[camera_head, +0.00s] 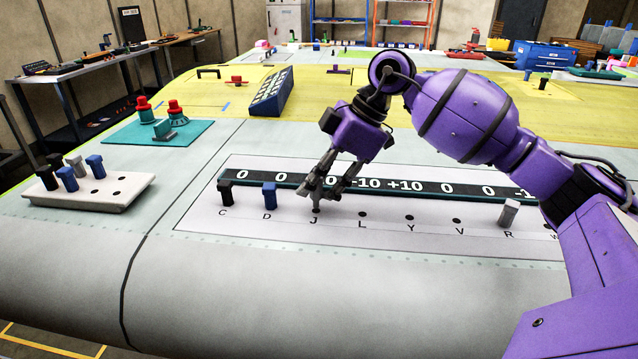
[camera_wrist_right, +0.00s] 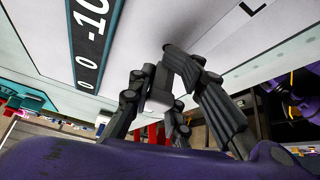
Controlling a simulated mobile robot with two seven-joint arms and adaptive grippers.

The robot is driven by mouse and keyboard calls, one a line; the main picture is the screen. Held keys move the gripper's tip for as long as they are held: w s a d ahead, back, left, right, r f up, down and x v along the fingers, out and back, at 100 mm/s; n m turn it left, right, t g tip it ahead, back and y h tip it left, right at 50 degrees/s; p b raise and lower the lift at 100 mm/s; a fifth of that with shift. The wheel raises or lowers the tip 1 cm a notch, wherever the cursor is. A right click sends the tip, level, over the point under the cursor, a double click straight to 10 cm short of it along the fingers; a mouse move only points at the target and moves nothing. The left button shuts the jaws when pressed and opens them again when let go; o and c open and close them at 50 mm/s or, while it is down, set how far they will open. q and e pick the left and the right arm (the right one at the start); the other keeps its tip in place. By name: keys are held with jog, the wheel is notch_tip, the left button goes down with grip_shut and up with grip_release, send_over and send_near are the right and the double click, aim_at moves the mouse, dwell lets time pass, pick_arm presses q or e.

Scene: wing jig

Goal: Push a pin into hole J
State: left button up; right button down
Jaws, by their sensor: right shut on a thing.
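My right gripper (camera_head: 320,192) is over hole J (camera_head: 316,210) on the white lettered strip (camera_head: 290,228). It is shut on a pin, which looks grey and is mostly hidden by the fingers. The gripper also shows in the right wrist view (camera_wrist_right: 172,85), with a small grey block (camera_wrist_right: 158,100) between the fingers. I cannot tell how far the pin is in the hole. A black pin (camera_head: 225,193) stands at C, a blue pin (camera_head: 269,195) at D and a grey pin (camera_head: 509,213) at R. My left gripper is not in view.
A white pin block (camera_head: 110,198) at the left holds several black, grey and blue pins. A dark number bar (camera_head: 430,187) runs behind the holes. Holes L (camera_head: 362,214), Y (camera_head: 409,217) and V (camera_head: 456,220) are empty. A teal mat (camera_head: 120,132) with red-topped items lies farther back.

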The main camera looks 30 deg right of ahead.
aim_at(319, 199)
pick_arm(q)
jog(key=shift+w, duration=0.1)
pick_arm(e)
jog(key=shift+f, duration=0.1)
jog(key=shift+f, duration=0.65)
jog(key=shift+f+b, duration=0.3)
jog(key=shift+f, duration=0.2)
jog(key=shift+s+f, duration=0.1)
jog(key=shift+f, duration=0.25)
jog(key=c, duration=1.5)
grip_release()
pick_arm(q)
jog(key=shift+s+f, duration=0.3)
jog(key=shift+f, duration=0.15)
pick_arm(e)
jog(key=shift+o, duration=0.2)
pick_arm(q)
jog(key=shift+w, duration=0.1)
